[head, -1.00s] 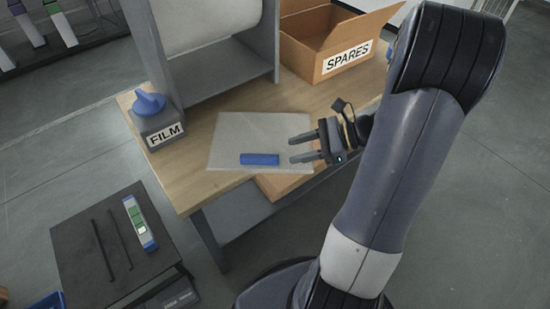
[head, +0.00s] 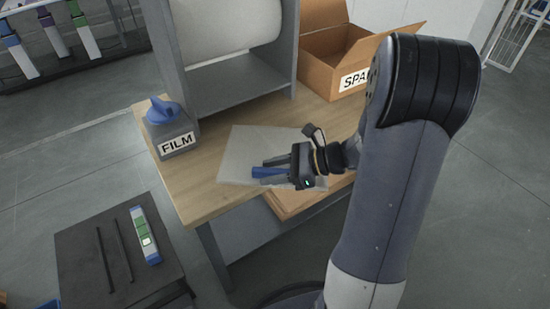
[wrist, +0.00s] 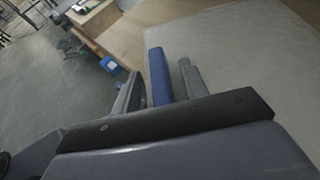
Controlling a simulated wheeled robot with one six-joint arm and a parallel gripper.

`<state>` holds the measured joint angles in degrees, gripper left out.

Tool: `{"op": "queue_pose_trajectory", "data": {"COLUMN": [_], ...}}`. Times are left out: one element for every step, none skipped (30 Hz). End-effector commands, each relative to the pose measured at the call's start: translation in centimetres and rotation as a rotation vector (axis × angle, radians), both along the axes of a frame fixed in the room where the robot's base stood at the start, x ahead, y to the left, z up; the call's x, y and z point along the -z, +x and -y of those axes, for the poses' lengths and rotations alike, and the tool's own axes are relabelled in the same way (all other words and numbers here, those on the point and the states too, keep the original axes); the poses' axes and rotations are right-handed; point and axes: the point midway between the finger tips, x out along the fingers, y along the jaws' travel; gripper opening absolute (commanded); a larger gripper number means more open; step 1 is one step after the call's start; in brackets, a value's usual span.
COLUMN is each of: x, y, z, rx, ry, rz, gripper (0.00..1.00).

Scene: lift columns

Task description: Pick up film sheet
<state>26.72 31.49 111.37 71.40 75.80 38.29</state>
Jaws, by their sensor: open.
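The film sheet (head: 246,143) is a pale, translucent square lying flat on the wooden table. A blue bar (head: 268,173) lies along its front edge, and my gripper partly covers it. My gripper (head: 270,171) is open, with its fingers around the blue bar. In the wrist view the blue bar (wrist: 158,75) stands between the two fingers of my gripper (wrist: 160,88), with small gaps beside it. The sheet (wrist: 235,55) spreads out to the right there. I cannot tell whether the fingers touch the sheet.
A grey box labelled FILM with a blue knob (head: 172,128) stands at the table's left. A grey stand with a large white roll (head: 228,25) is behind. An open SPARES carton (head: 330,65) stands at the back right. A dark cabinet (head: 85,250) is at the front left.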

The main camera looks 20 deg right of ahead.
Motion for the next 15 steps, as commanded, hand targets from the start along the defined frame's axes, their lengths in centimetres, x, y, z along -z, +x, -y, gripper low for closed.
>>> {"op": "queue_pose_trajectory", "data": {"x": [0.1,0.09,0.07,0.06,0.05,0.05,0.05,0.05,0.04,0.04,0.04,0.05,0.05,0.05,0.05], "y": [0.05,0.06,0.07,0.08,0.07,0.07,0.07,0.07,0.07,0.07,0.07,0.06,0.06,0.06,0.06], "z": [-0.18,-0.21,-0.22,-0.21,-0.19,-0.18,-0.18,-0.18,-0.18,-0.18,-0.18,-0.16,-0.16,-0.16,-0.16], "rx": [-0.001,0.0,0.0,0.0,0.0,0.0,0.0,0.0,0.0,0.0,0.0,0.0,0.0,0.0,0.0], "ry": [-0.001,-0.001,-0.001,-0.001,-0.001,-0.001,-0.001,-0.001,-0.001,-0.001,-0.001,-0.001,-0.001,-0.001,-0.001], "rz": [0.0,0.0,0.0,0.0,0.0,0.0,0.0,0.0,0.0,0.0,0.0,0.0,0.0,0.0,0.0], "gripper": [0.42,0.42,0.42,0.42,0.42,0.42,0.42,0.4,0.37,0.34,0.32,0.29,0.26,0.24,0.21]}}
